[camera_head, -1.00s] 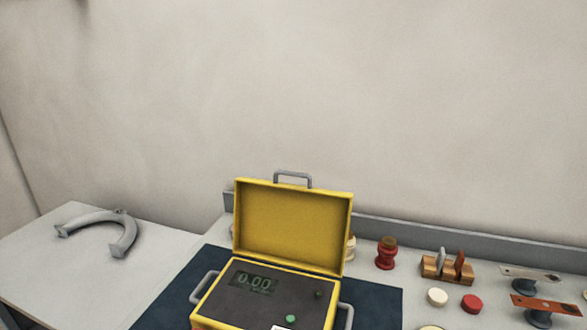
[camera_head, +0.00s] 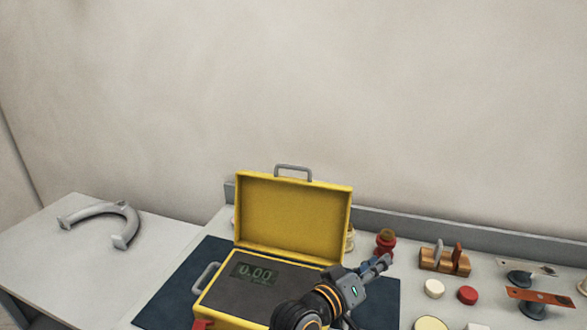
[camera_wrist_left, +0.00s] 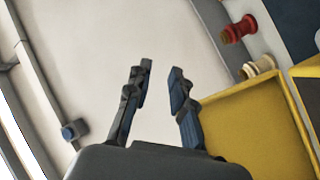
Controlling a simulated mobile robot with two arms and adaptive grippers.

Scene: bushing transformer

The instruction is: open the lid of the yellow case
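The yellow case stands on a dark blue mat with its lid (camera_head: 293,215) raised upright and tilted back. The case body (camera_head: 252,280) shows a dark panel with a 0.00 display. A grey handle tops the lid. My left gripper (camera_head: 380,264) is in front of the case's right side, its fingers pointing right and back, just right of the lid. It hides the panel's right part. In the left wrist view its fingers (camera_wrist_left: 161,68) are apart with nothing between them, and the yellow lid (camera_wrist_left: 250,125) lies right of them. My right gripper is not in view.
A red spool-like part (camera_head: 385,242) stands behind the gripper. A grey curved part (camera_head: 118,222) lies on the left table, otherwise clear.

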